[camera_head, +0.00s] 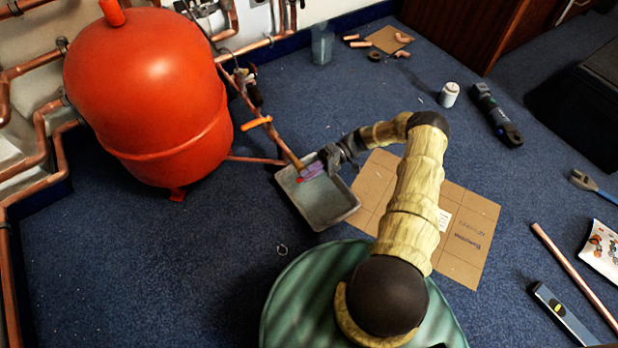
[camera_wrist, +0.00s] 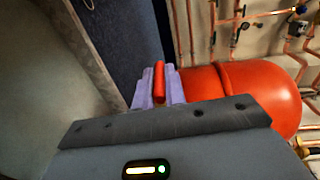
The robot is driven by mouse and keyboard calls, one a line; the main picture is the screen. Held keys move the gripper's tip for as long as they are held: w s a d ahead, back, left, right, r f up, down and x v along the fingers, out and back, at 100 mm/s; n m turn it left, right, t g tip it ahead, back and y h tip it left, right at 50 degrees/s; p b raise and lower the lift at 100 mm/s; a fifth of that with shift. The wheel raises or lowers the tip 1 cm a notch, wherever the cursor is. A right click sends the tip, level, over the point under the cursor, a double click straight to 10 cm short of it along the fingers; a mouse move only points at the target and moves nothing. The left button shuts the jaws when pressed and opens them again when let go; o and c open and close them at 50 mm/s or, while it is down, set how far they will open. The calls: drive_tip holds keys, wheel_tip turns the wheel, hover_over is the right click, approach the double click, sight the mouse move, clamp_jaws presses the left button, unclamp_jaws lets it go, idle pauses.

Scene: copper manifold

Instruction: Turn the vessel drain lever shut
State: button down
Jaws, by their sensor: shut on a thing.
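My gripper (camera_head: 313,170), with purple fingers, is low over the near end of the copper drain pipe (camera_head: 286,148), above the grey tray. In the wrist view the fingers (camera_wrist: 158,95) are shut on a red lever (camera_wrist: 159,78), which stands upright between them in that picture. A small red part of this lever (camera_head: 300,180) shows beside the fingers in the head view. The lever's valve body is hidden by the gripper. The red vessel (camera_head: 150,80) stands to the left, and it also shows in the wrist view (camera_wrist: 250,90).
The grey tray (camera_head: 322,212) lies under my gripper, beside a flat cardboard sheet (camera_head: 465,225). An orange lever (camera_head: 256,122) sits on the pipe higher up. Copper pipes (camera_head: 40,150) run along the wall. The carpet (camera_head: 130,265) at front left is mostly clear.

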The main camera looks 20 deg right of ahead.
drive_tip(key=shift+f+y+b, duration=0.2)
drive_tip(key=shift+y+b, duration=0.6)
drive_tip(key=shift+g, duration=0.3)
drive_tip(key=c, duration=1.5)
unclamp_jaws()
drive_tip(key=shift+r, duration=0.1)
drive_tip(key=shift+o, duration=0.2)
